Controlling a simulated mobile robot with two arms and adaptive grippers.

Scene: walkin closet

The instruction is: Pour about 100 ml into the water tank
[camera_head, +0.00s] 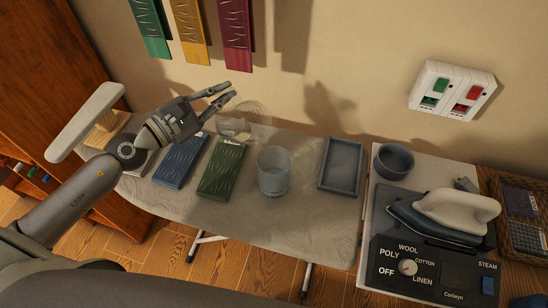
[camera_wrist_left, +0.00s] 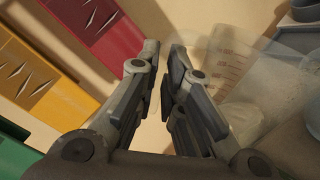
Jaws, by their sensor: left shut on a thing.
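My left gripper (camera_head: 232,91) is above the back of the ironing board, its fingers closed with only a narrow gap in the left wrist view (camera_wrist_left: 163,55). It is shut on a clear measuring jug (camera_head: 238,126), whose faint outline hangs below the fingertips; the exact contact is hard to see. The jug's red scale marks show in the left wrist view (camera_wrist_left: 228,68). A round, open grey cup (camera_head: 393,164), which looks like the water tank, stands at the back left of the iron station (camera_head: 385,260). The water level is unclear. My right gripper is out of view.
A clear glass container (camera_head: 274,175), a grey tray (camera_head: 342,165), and blue (camera_head: 180,160) and green (camera_head: 221,168) ribbed boards lie on the ironing board. An iron (camera_head: 440,215) rests on the station. A switch panel (camera_head: 452,89) is on the wall.

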